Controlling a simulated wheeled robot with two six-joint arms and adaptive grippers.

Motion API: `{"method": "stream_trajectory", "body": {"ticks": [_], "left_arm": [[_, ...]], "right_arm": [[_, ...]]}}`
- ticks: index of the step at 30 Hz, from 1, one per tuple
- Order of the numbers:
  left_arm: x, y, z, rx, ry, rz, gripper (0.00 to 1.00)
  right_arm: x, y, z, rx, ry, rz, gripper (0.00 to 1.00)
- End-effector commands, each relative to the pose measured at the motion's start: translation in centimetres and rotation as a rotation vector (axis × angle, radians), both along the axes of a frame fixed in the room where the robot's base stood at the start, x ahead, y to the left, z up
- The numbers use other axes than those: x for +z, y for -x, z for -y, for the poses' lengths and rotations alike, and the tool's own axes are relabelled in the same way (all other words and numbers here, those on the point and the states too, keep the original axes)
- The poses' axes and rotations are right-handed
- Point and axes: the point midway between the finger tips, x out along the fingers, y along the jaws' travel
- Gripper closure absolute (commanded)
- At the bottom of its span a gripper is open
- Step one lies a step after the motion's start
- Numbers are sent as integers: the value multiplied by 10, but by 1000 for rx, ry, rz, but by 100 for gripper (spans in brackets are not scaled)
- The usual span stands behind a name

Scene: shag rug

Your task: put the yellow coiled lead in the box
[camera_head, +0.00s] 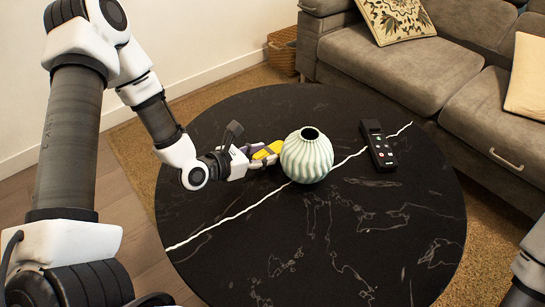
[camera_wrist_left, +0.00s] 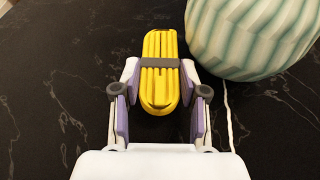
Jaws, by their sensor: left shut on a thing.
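The yellow coiled lead (camera_head: 268,151) is at my left gripper's fingertips, just left of the pale vase. In the left wrist view the lead (camera_wrist_left: 160,72) is an oblong bundle with a dark grey band across it, its near end between the purple-padded fingers. My left gripper (camera_head: 256,155) is shut on the lead, low over the black table. I cannot tell whether the lead touches the tabletop. No box is clearly seen on the table. My right gripper is out of view; only part of the right arm shows at the lower right edge.
A ribbed pale green vase (camera_head: 307,156) stands close to the right of the lead. A black remote-like device (camera_head: 378,145) lies farther right. The front of the round black table (camera_head: 320,245) is clear. A wicker basket (camera_head: 283,50) and grey sofa (camera_head: 400,75) are behind.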

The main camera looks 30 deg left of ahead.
Motion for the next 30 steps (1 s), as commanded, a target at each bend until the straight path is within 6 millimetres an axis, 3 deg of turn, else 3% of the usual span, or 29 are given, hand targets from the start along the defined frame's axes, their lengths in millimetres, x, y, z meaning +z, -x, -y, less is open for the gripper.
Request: {"method": "stream_trajectory", "body": {"ticks": [7,9,22,23,30], "left_arm": [[-2,-37,16,-4,-5,4,92],[-17,-35,15,2,2,-2,92],[-21,-34,14,2,1,-1,92],[-19,-34,14,2,1,-1,47],[-19,-34,14,2,1,-1,47]], "right_arm": [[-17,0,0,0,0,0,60],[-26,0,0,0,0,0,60],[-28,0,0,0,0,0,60],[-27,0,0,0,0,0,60],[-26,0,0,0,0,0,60]]}}
